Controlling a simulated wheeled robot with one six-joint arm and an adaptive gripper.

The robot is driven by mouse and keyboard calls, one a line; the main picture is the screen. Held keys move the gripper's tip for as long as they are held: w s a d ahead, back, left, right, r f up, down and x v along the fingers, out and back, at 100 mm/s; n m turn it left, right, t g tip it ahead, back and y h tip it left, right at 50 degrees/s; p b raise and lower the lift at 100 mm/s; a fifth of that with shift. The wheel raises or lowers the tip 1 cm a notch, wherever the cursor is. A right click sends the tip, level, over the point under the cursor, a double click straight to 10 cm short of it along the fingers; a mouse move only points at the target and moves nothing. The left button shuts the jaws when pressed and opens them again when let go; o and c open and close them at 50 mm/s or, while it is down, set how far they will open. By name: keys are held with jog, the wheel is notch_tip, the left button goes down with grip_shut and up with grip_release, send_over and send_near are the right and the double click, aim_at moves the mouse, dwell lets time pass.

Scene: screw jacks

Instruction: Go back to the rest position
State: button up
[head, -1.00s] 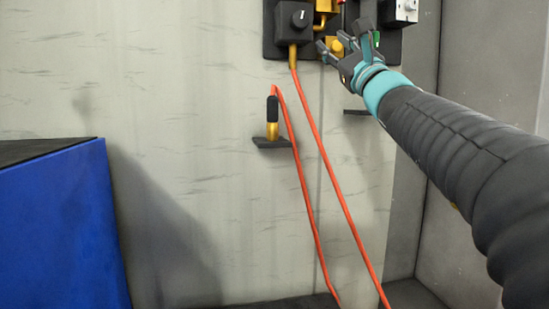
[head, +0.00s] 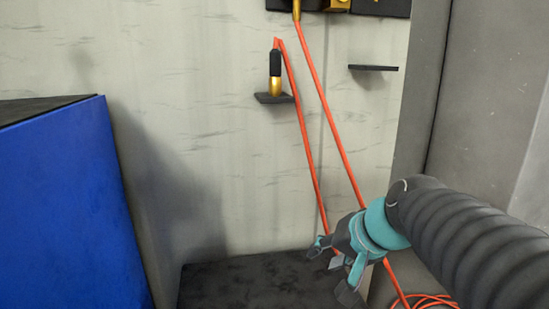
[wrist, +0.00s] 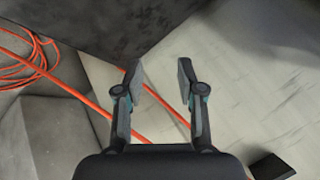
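My gripper (head: 338,268) is low in the head view, right of centre, in front of the wall and above a dark flat surface. In the wrist view my gripper (wrist: 160,85) has its two fingers spread apart, with nothing between the fingertips. An orange hose (head: 330,130) passes behind it in the head view. The hose also shows behind the fingers in the wrist view (wrist: 75,92). A black and brass connector (head: 275,75) on a hose end stands upright on a small dark shelf (head: 272,99), well away from my gripper.
A blue box (head: 70,200) stands at the left. An empty dark shelf (head: 373,68) is on the wall. A dark panel (head: 385,6) is cut off at the top. A dark flat surface (head: 240,280) lies below, with coiled hose (head: 425,300) at the lower right.

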jog(key=s+d+f+n+h, duration=0.2)
jog(key=s+d+f, duration=0.1)
jog(key=s, duration=0.3)
jog(key=s+d+f+n+g+h+p, duration=0.1)
jog(key=s+d+f+h, duration=0.1)
jog(key=s, duration=0.5)
jog(key=shift+d+f+n, duration=0.4)
jog(key=shift+d+f, duration=0.1)
jog(key=shift+f, duration=0.6)
